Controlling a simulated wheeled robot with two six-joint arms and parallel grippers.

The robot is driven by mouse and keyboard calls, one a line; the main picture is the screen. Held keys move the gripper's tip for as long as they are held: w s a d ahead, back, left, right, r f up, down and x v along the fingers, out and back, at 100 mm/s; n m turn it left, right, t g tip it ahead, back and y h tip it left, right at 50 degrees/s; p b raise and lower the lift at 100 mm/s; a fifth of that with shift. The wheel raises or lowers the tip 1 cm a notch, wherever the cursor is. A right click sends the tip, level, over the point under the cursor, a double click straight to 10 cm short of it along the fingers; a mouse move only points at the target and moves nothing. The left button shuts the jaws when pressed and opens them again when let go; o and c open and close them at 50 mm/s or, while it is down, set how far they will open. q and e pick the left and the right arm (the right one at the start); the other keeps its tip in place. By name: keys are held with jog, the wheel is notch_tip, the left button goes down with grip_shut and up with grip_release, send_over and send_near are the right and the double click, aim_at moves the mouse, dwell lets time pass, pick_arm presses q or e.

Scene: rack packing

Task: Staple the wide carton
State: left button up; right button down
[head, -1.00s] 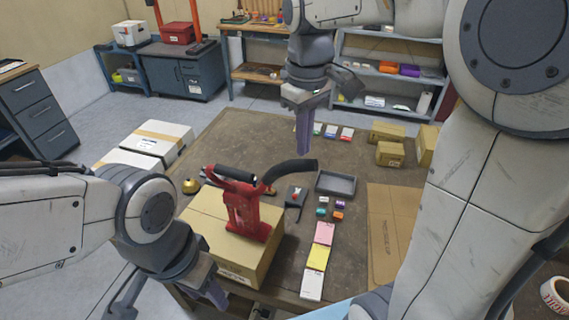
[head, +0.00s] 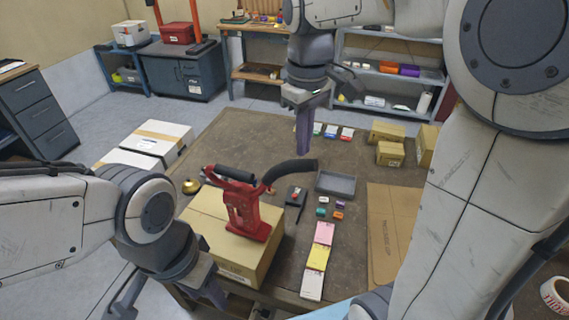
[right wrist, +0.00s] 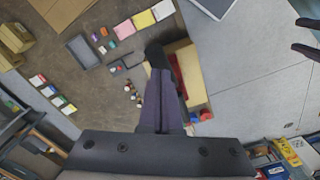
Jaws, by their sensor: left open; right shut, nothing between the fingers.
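The wide carton (head: 215,232) is a tan box near the front left edge of the table. A red carton stapler (head: 245,210) with black handles stands on top of it. In the right wrist view the carton (right wrist: 188,62) is partly hidden behind my fingers. My left gripper (head: 214,292) is open at the carton's near left side, low, with its fingers partly hidden. My right gripper (head: 304,135) is shut and empty, high above the table behind the stapler. It also shows in the right wrist view (right wrist: 160,90).
Coloured pads (head: 318,256), a grey tray (head: 336,185) and small coloured blocks (head: 339,206) lie right of the carton. Flat cardboard (head: 385,235) and small boxes (head: 390,153) are further right. A white box (head: 160,140) is at left.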

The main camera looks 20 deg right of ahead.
aim_at(303, 160)
jog(key=shift+f, duration=0.15)
jog(key=shift+f+b, duration=1.65)
jog(key=shift+f, duration=0.55)
jog(key=shift+r, duration=0.2)
notch_tip(303, 160, up, 9)
jog(key=p, duration=0.9)
